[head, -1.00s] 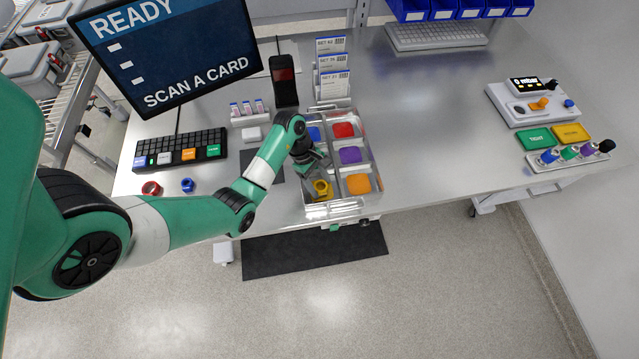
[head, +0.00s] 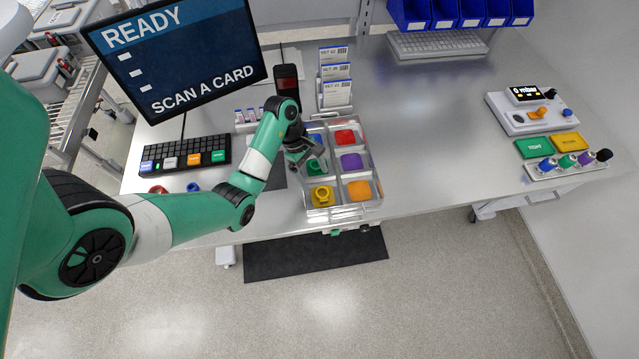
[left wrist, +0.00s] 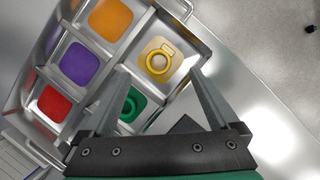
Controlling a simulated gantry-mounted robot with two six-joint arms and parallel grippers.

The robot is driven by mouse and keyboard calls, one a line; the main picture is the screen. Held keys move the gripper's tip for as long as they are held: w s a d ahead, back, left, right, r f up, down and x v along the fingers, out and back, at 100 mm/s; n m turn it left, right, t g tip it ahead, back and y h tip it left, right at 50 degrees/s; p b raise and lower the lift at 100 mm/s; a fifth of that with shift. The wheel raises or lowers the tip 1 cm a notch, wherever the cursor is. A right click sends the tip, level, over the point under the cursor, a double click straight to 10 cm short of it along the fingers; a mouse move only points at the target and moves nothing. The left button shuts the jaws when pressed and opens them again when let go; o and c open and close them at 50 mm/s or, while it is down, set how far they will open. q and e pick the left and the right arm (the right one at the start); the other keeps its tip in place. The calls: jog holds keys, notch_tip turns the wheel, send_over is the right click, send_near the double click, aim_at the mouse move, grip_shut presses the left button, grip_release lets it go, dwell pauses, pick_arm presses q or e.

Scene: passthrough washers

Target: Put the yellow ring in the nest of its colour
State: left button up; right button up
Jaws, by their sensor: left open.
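The yellow ring (head: 321,194) lies in the yellow nest of the clear tray (head: 347,211), at its near left compartment. In the left wrist view the yellow ring (left wrist: 158,62) rests flat on the yellow pad (left wrist: 170,49), with its raised part beside it. My left gripper (head: 312,163) is open and empty above the tray, over the green nest, apart from the ring. In the left wrist view my left gripper's fingers (left wrist: 157,92) are spread, with the green nest (left wrist: 131,105) partly between them. My right gripper is not in view.
The tray also has red (head: 345,137), purple (head: 351,161), orange (head: 359,190) and blue nests. A red ring (head: 158,189) and a blue ring (head: 193,187) lie on the table left of my arm, partly hidden by it. Card holders (head: 336,80) stand behind the tray.

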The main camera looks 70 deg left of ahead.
pick_arm(q)
jog(key=p+v, duration=0.3)
jog(key=v, duration=0.2)
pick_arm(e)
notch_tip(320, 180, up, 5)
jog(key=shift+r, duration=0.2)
pick_arm(q)
jog(key=shift+r, duration=0.1)
